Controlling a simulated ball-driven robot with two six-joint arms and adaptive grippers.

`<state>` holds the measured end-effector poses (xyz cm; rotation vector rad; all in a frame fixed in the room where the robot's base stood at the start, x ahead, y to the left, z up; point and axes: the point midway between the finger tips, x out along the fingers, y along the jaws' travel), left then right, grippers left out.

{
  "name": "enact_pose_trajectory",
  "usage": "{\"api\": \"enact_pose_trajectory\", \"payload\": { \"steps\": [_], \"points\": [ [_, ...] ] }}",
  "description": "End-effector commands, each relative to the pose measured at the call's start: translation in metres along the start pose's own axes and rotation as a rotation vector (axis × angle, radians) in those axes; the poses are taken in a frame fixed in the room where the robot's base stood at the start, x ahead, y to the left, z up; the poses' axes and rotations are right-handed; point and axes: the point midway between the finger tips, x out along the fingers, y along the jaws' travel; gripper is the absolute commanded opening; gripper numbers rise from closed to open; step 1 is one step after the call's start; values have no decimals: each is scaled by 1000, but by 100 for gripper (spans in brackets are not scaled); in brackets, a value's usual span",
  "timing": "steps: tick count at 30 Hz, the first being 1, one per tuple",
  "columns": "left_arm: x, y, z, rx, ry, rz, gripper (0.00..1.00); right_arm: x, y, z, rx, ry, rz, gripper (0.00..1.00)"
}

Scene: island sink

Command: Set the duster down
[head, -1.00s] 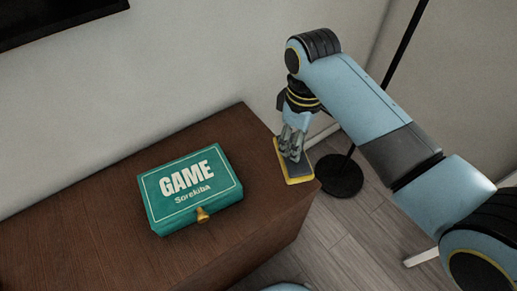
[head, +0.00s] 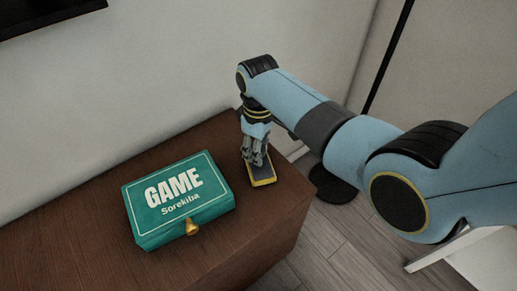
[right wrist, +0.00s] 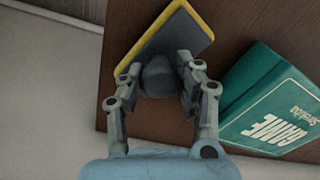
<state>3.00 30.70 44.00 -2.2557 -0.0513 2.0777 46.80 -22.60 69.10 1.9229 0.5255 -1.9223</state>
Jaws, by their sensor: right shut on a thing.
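The duster (head: 263,181) is a dark flat block with a yellow edge. In the head view it is at the right end of the brown wooden cabinet top, right of the green game box. My right gripper (head: 254,161) is above it and shut on its grey knob-like handle, which shows between the fingers in the right wrist view (right wrist: 160,77). The duster's board (right wrist: 170,38) shows beyond the fingers there, over the wood. Whether its underside touches the wood I cannot tell. My left gripper is in neither view.
A green game box (head: 180,198) with a small gold knob lies on the cabinet (head: 75,227) left of the duster. The wall is behind. The cabinet's right edge is close to the duster. A black pole stand (head: 335,185) is on the floor to the right.

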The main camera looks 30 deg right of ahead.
Motion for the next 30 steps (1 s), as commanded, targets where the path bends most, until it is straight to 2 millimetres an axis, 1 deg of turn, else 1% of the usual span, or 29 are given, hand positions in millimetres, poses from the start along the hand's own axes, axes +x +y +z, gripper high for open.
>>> {"api": "enact_pose_trajectory", "payload": {
  "steps": [4, 5, 9, 10, 17, 20, 23, 30],
  "points": [
    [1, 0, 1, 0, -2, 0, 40, 3, 0, 0, 0, -1, 0, 4],
    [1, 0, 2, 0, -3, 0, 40, 3, 0, 0, 0, -1, 0, 36],
    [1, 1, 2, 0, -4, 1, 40, 2, 0, 0, 0, -1, 0, 55],
    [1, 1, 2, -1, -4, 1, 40, 2, 0, 0, 0, -1, 0, 57],
    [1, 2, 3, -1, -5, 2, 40, 2, 0, 0, 0, -1, 0, 57],
    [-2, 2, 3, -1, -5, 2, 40, -3, 0, 0, 0, 1, 1, 57],
    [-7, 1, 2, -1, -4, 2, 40, -18, 0, -1, 0, 3, 1, 57],
    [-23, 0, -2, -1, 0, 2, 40, -73, 0, -1, 0, 3, 2, 57]
  ]
}}
